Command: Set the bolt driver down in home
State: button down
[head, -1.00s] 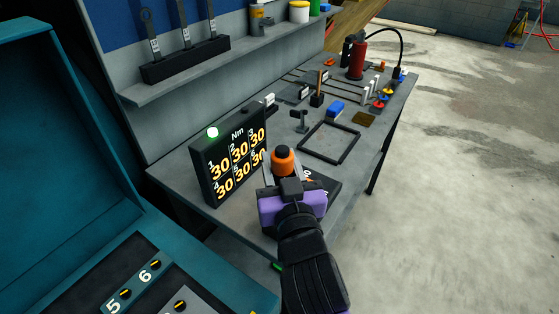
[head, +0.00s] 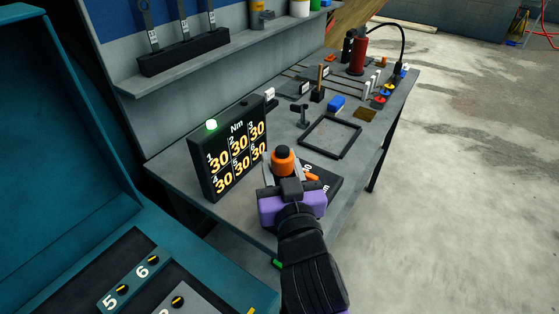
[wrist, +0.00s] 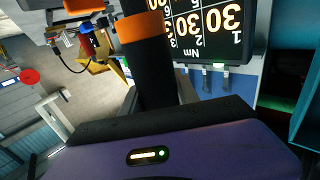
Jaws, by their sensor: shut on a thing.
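The bolt driver (head: 283,160) shows an orange cap above my gripper in the head view. A black shaft with an orange band, which looks like the driver, stands between my fingers in the wrist view (wrist: 150,70). My gripper (head: 290,186), with a purple body, is shut on the driver above the near part of the bench. A dark pad (head: 325,185) with white lettering lies beside and partly behind the gripper; I cannot tell whether it is home. The driver's lower end is hidden in the head view, so contact with the bench is unclear.
A black torque display (head: 228,160) reading several 30s stands close left of my gripper. A teal case (head: 60,170) is at the left.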

jog(key=shift+f+b, duration=1.55)
jog(key=shift+f, duration=0.2)
jog(key=c, duration=0.8)
grip_release()
jog(key=shift+c, duration=0.2)
jog(key=shift+f, duration=0.1)
jog(key=s+d+b, duration=0.1)
jog(key=s, duration=0.6)
jog(key=shift+s+d+b, duration=0.25)
jog(key=shift+s+b, duration=0.05)
jog(key=shift+s, duration=0.05)
